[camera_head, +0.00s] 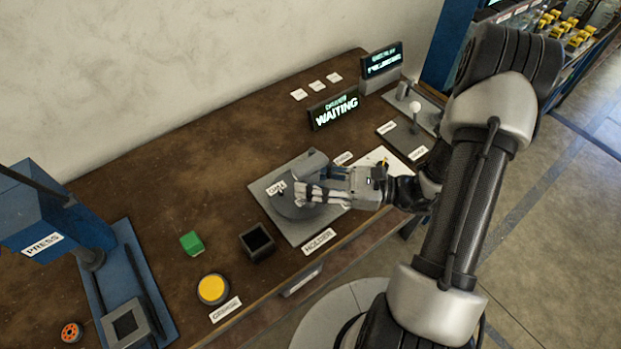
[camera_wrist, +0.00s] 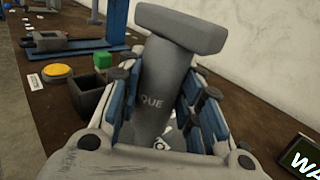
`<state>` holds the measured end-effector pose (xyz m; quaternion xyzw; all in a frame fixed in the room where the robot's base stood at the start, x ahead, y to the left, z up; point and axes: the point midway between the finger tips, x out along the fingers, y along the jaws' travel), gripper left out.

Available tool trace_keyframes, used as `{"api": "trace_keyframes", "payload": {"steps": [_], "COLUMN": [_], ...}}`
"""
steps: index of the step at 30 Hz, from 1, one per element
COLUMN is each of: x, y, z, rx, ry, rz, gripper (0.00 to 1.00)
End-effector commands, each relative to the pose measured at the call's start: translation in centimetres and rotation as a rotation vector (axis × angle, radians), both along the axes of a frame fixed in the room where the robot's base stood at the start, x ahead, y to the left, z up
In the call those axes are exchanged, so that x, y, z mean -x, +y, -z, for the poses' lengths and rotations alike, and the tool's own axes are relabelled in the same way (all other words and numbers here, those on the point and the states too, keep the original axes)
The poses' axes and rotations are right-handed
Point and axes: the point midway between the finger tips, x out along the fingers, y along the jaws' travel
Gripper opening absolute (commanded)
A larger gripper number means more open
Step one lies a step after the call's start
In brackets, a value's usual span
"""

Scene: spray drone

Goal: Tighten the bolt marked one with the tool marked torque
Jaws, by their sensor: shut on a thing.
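I cannot make out the bolt marked one, nor whether the tool touches anything.
A black open box (camera_head: 257,243), a green block (camera_head: 192,243) and a yellow button (camera_head: 213,289) are left of the holder. A blue press (camera_head: 55,225) stands far left. A "WAITING" screen (camera_head: 335,110) and a lever panel (camera_head: 413,130) stand behind. Bare tabletop lies at back left.

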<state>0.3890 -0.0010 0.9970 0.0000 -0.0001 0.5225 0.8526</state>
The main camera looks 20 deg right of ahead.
Motion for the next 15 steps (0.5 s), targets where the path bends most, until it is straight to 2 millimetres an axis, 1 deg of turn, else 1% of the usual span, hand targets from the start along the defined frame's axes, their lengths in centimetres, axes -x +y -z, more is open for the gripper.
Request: {"api": "trace_keyframes", "payload": {"steps": [15], "x": [0.01], "y": [0.0], "z": [0.43], "rx": [-0.001], "ry": [0.0], "rz": [0.0], "gripper": [0.04]}}
